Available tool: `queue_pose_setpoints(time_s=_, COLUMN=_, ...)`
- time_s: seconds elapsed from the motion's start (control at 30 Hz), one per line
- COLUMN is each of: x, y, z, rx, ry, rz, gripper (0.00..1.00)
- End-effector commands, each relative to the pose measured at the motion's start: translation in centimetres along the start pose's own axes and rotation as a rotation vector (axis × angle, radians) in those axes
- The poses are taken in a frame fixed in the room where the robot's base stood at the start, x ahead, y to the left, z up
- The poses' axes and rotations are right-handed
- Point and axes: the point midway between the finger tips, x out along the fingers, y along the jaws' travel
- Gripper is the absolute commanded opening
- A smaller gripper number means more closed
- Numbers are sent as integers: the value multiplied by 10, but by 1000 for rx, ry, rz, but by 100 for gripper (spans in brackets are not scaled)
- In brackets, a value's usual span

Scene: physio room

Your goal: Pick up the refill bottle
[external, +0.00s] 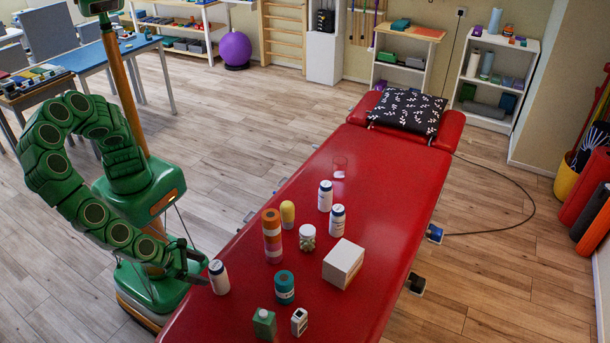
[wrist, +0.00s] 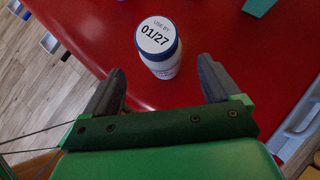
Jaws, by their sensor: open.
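Several white bottles with dark blue caps stand on the red treatment table (external: 390,185); I cannot tell which one is the refill bottle. The nearest (external: 218,277) stands upright at the table's left edge. Two others, a farther one (external: 325,196) and a closer one (external: 337,221), stand near the middle. My gripper (external: 193,266) is open and empty, just left of the nearest bottle. In the wrist view a white bottle (wrist: 164,68) with "USE BY 01/27" on its cap shows ahead of and between the open fingers (wrist: 161,76), apart from both.
Near the bottles stand an orange striped cylinder (external: 272,236), a teal jar (external: 285,287), a yellow bottle (external: 287,214), a pill jar (external: 307,237), a white box (external: 343,263), a green carton (external: 264,323) and a small white box (external: 299,321). The table's far half is mostly clear.

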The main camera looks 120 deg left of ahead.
Motion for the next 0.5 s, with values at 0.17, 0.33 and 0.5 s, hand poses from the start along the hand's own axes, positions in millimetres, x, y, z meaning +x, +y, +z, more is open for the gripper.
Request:
queue_pose_setpoints(time_s=0.17, x=13, y=1, z=0, rx=0, ry=-2, rz=4, gripper=90)
queue_pose_setpoints(time_s=0.33, x=25, y=1, z=0, rx=1, ry=-2, rz=5, gripper=90)
queue_pose_setpoints(time_s=0.5, x=36, y=0, z=0, rx=0, ry=-2, rz=4, gripper=90)
